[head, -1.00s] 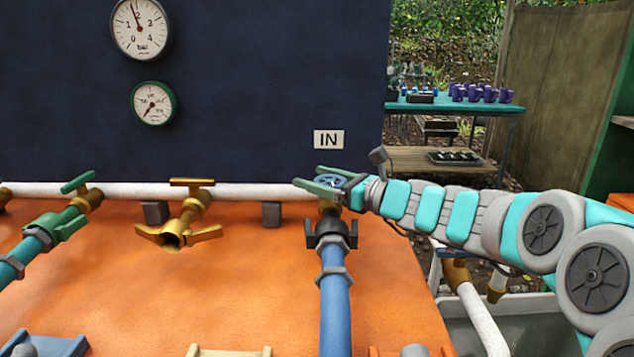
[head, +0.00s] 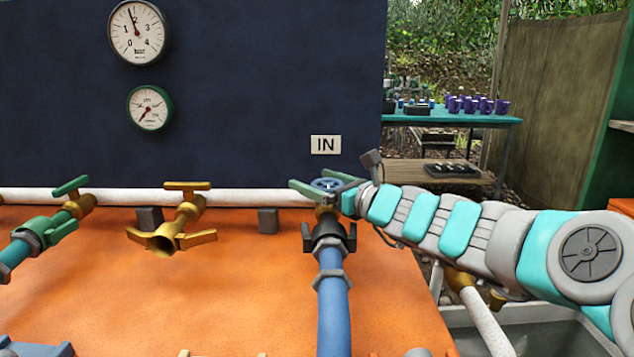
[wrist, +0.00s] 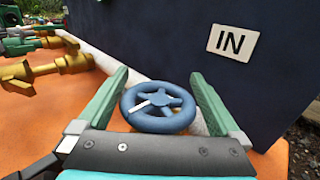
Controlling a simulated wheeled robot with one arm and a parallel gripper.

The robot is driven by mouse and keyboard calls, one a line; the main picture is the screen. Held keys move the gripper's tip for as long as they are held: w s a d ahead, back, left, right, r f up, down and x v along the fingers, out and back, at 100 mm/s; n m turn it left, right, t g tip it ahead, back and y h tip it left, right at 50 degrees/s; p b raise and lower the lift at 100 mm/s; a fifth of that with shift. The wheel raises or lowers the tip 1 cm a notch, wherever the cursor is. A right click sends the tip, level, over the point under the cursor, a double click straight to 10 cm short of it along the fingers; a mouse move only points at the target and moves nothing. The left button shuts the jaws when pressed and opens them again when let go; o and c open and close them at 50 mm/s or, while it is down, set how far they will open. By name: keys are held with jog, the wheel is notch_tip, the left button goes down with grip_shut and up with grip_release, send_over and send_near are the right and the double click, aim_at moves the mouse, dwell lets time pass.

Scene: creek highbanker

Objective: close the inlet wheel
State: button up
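The inlet wheel (wrist: 158,107) is a small blue handwheel with spokes and one white mark, just below the IN sign (wrist: 232,42). My gripper (wrist: 160,88) is open, with one green finger on each side of the wheel. The fingers stand around the rim with a small gap visible on each side in the wrist view. In the head view my gripper (head: 325,188) partly hides the wheel.
A blue hose (head: 333,310) with a black coupling (head: 329,237) runs below the valve. A brass tap (head: 178,230) and a green valve (head: 50,230) stand to the left on the orange top (head: 200,290). A dark blue panel (head: 240,90) with two gauges rises behind.

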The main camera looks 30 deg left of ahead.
jog(key=v, duration=0.7)
jog(key=shift+d, duration=0.4)
jog(key=shift+s, duration=0.15)
